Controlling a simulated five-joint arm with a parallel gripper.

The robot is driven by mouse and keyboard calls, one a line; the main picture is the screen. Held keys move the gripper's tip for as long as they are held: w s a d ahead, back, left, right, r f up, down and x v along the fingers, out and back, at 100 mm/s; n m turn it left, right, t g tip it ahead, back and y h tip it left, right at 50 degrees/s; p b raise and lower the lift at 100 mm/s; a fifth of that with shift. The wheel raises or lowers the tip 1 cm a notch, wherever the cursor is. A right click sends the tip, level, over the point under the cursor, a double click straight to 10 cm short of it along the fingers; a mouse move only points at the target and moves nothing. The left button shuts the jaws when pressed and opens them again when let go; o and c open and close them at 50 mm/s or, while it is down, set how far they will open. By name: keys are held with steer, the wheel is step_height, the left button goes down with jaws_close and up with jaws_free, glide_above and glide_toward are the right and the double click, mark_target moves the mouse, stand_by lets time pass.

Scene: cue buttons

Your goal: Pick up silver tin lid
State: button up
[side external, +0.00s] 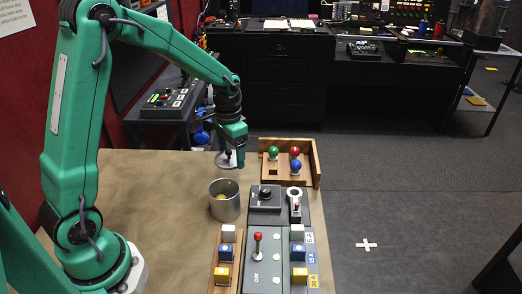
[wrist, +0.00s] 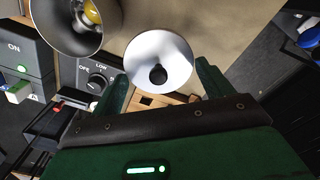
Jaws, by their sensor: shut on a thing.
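The silver tin lid (wrist: 158,50), a round shiny disc with a black knob, shows between the two fingers of my gripper (wrist: 164,78) in the wrist view. In the side external view, my gripper (side external: 230,154) is shut on the lid (side external: 223,161) near the far edge of the table; whether the lid touches the table is hard to tell. The silver tin (side external: 225,206) stands open and upright on the table, nearer the camera than the lid. A yellow thing (wrist: 92,12) is inside the tin, which also shows at the wrist view's upper left (wrist: 62,30).
Right of the tin are a dark knob box (side external: 265,199), a wooden tray (side external: 275,178) with green, red and blue balls, and a lever panel (side external: 268,275). Button racks flank the panel. The tan table (side external: 150,190) is clear left of the tin.

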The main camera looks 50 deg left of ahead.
steer(key=shift+r, duration=0.6)
steer(key=shift+s+d+r, duration=0.2)
steer(key=shift+d, duration=0.1)
steer(key=s+d+r, duration=0.5)
steer(key=s+d, duration=0.2)
steer(key=shift+s, duration=0.25)
steer(key=shift+d+f, duration=0.1)
steer(key=shift+f, duration=0.05)
steer(key=shift+f, duration=2.95)
steer(key=shift+f, duration=0.2)
stand_by(0.4)
